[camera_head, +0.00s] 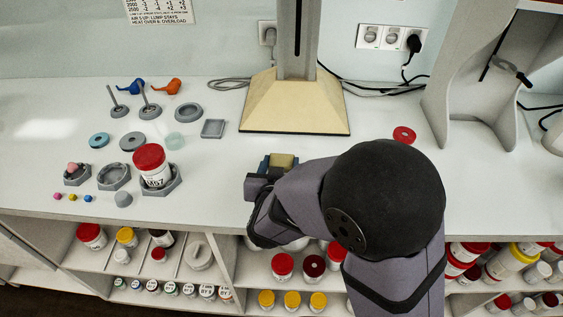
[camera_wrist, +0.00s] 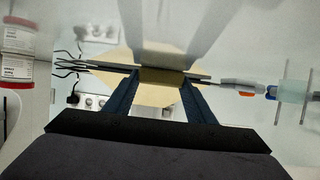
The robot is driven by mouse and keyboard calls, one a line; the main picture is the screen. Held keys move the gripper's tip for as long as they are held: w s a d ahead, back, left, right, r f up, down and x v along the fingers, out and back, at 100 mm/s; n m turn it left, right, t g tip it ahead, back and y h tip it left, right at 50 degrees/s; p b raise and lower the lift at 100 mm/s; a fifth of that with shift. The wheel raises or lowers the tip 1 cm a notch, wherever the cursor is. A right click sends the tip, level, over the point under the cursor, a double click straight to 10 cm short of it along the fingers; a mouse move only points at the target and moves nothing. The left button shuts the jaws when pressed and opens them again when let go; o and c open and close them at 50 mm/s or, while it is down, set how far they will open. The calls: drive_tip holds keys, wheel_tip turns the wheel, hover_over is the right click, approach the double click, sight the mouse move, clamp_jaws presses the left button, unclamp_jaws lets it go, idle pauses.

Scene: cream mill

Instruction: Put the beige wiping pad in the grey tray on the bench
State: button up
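The beige wiping pad (camera_head: 283,160) is at my gripper (camera_head: 279,163), near the front of the bench and in front of the beige stand base. In the wrist view the pad (camera_wrist: 162,77) sits between the two dark blue fingertips, which close on its sides. I cannot tell how far it is above the bench. The grey tray (camera_head: 213,128) is a small, shallow square on the bench, left of and behind my gripper. It looks empty.
The stand base (camera_head: 295,112) is behind my gripper. A red-lidded jar (camera_head: 151,166) in a grey holder, grey rings and small coloured balls lie left of the tray. A red disc (camera_head: 404,134) lies right. Bench between gripper and tray is clear.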

drive_tip(key=shift+c, duration=0.8)
wheel_tip(320, 180, up, 10)
drive_tip(key=p, duration=0.3)
wheel_tip(320, 180, up, 6)
drive_tip(key=p, duration=0.6)
hover_over(281, 165)
drive_tip(key=shift+f+b, duration=0.2)
drive_tip(key=shift+b, duration=0.1)
drive_tip(key=shift+f, duration=0.15)
drive_tip(key=shift+s+d+f+m+g+h+b, duration=0.15)
drive_tip(key=shift+s+d+f+m+h+b, duration=0.45)
drive_tip(key=shift+f, duration=1.9)
drive_tip(key=shift+s+d+f+m+g+h+b, duration=0.3)
drive_tip(key=shift+f+m+h+b, duration=0.6)
drive_tip(key=shift+f, duration=1.65)
drive_tip(key=shift+s+d+f+m+g+h+b, duration=0.1)
drive_tip(key=shift+s+d+f+m+h+b, duration=0.6)
drive_tip(key=shift+f, duration=1.8)
